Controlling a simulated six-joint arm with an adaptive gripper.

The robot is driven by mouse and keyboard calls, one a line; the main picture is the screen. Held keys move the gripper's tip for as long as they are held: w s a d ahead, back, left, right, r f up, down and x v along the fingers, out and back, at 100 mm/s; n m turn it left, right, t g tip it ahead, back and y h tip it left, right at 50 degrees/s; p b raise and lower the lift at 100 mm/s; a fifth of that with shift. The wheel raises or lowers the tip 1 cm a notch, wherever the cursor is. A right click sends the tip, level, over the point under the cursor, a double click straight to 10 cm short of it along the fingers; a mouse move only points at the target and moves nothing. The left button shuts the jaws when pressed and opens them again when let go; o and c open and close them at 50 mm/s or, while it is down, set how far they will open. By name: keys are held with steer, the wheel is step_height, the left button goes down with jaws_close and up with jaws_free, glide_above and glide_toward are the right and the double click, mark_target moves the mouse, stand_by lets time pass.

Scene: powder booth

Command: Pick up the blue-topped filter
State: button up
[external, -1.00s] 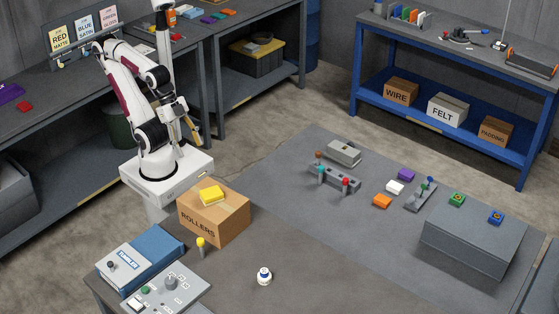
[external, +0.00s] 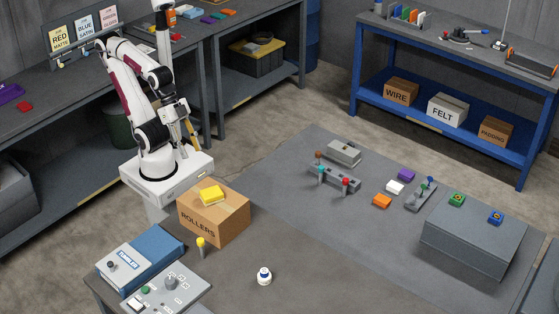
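Which thing is the blue-topped filter is not certain. A small block with a blue top (external: 496,216) lies on the grey box at the right, beside a similar green-topped one (external: 456,199). A small blue-topped piece (external: 431,181) also stands at the grey holder (external: 416,201). A white round piece with a blue band (external: 264,276) stands alone on the front of the table. My gripper (external: 190,132) hangs near my base at the left, far from all of these. Its fingers are too small to tell open from shut.
The rollers carton (external: 222,222) with a yellow block on top stands beside my base. The grey box (external: 470,246) is raised. The table centre is clear.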

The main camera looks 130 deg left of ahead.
steer(key=w+d+r+n+t+h, duration=0.1)
steer(key=w+d+r+n+t, duration=0.1)
steer(key=w+d+n, duration=0.65)
steer(key=w+d+r+n+t+h, duration=0.1)
steer(key=w+d+r+n+t, duration=0.2)
steer(key=w, duration=1)
steer(key=w+d+r+n+t+h, duration=0.1)
steer(key=w+d+n, duration=0.5)
steer(key=w, duration=0.4)
steer(key=w+d+f+n+t+y, duration=0.15)
steer(key=w+f+n+y, duration=0.25)
steer(key=w+f+n, duration=0.7)
steer(key=s+f+n+y, duration=0.1)
steer(key=f+n+y, duration=0.1)
steer(key=f+n, duration=0.1)
steer(key=f+n+g+y, duration=0.1)
steer(key=f+n, duration=0.2)
steer(key=n, duration=0.1)
steer(key=s+f+n+y, duration=0.1)
steer(key=f+n+y, duration=0.1)
steer(key=n, duration=0.2)
steer(key=shift+s+f+n+g+y, duration=0.25)
steer(key=shift+s+f+g+y, duration=0.05)
steer(key=shift+s+f+g, duration=0.1)
steer(key=shift+s+f+n+y, duration=0.2)
steer(key=shift+f+n+y, duration=0.1)
steer(key=shift+f+n, duration=0.15)
steer(key=shift+w+a+f, duration=0.1)
